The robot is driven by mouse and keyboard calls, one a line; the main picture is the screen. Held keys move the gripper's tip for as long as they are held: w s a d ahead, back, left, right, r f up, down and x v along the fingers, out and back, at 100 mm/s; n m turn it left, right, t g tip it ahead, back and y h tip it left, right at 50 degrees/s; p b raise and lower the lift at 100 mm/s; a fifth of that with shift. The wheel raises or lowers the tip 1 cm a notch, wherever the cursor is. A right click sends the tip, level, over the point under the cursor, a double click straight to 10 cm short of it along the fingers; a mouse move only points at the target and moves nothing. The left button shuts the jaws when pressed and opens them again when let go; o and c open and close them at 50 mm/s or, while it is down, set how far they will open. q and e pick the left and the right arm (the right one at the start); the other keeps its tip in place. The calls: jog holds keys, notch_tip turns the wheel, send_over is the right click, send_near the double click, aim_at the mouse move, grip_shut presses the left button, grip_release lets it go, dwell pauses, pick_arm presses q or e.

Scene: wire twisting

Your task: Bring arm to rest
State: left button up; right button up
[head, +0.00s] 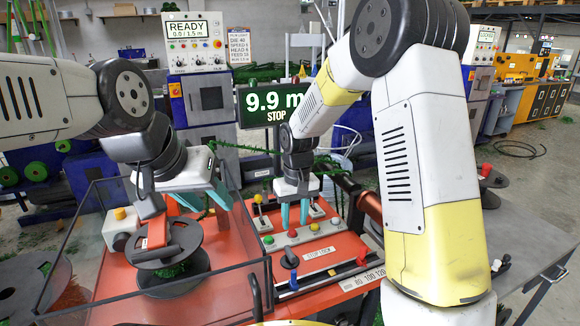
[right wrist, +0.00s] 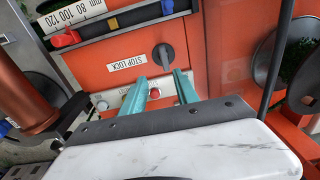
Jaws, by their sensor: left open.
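My left gripper (head: 212,205) has pale teal fingers spread apart and empty. It hangs above the left part of the orange machine top, up and right of a dark spool (head: 168,252) with green wire. My right gripper (head: 293,222) points down over the control panel. Its teal fingers are apart, and in the right wrist view (right wrist: 159,78) nothing is held between them. A red button (right wrist: 154,93) shows through the gap. I cannot tell whether the fingertips touch the panel.
The panel has several coloured buttons, a black knob (right wrist: 163,54) and a STOP LOCK label (head: 319,253). A clear guard (head: 150,305) with dark edges surrounds the spool. A display (head: 272,104) reads 9.9 m STOP. A grey table (head: 525,238) stands at right.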

jog(key=s+d+r+m+t+y, duration=0.1)
jog(key=s+d+r, duration=0.3)
jog(key=r, duration=0.3)
jog(key=s+d+r+m+t, duration=0.15)
jog(key=s+d+r, duration=0.25)
jog(key=r, duration=0.4)
jog(key=s+d+r+t, duration=0.1)
jog(key=s+d+r, duration=0.1)
jog(key=s, duration=0.4)
jog(key=s+d+r+m+t, duration=0.1)
jog(key=s+d+r+t, duration=0.1)
jog(key=s, duration=0.5)
jog(key=shift+d+r+y, duration=0.4)
jog(key=shift+d+r, duration=0.15)
jog(key=shift+r, duration=0.05)
